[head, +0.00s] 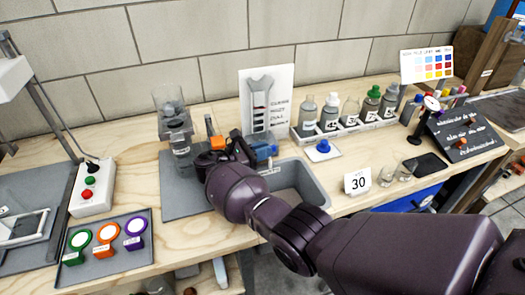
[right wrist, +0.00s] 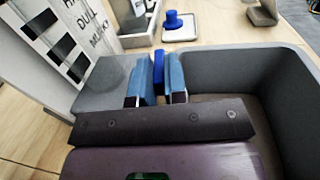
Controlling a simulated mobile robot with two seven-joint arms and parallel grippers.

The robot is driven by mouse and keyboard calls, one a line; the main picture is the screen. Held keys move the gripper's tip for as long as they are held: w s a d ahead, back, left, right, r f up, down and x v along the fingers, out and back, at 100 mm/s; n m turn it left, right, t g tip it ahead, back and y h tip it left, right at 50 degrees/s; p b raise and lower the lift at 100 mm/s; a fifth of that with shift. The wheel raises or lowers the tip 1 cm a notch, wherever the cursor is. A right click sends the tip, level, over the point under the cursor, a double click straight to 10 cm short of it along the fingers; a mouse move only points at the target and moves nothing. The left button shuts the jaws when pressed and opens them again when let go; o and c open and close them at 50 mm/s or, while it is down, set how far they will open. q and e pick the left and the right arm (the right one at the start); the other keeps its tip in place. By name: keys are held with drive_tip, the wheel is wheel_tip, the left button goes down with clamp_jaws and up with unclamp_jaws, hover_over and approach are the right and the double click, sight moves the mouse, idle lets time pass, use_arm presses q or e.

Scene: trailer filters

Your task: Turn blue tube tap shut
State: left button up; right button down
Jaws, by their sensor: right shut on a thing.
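The blue tap handle (right wrist: 158,68) shows in the right wrist view as a dark blue upright piece between my two lighter blue fingers. My right gripper (right wrist: 160,84) is shut on it, at the rim of the grey sink. In the head view my right gripper (head: 262,151) is at the sink's back left corner, and its wrist hides most of the tap and tube. An orange handle (head: 217,142) shows just left of it, beside the clear filter vessel (head: 181,145). I cannot tell the tap's angle. My left gripper is not in view.
The grey sink (head: 318,187) lies right of my gripper. A white tile with a blue knob (head: 323,147), a bottle rack (head: 345,131) and a "30" card (head: 357,182) stand further right. A chart board (head: 267,90) stands behind. A tray of coloured discs (head: 140,262) lies front left.

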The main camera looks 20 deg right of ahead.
drive_tip(key=c, duration=1.2)
unclamp_jaws()
drive_tip(key=shift+o, duration=0.2)
drive_tip(key=shift+r, duration=0.1)
drive_tip(key=shift+r, duration=0.1)
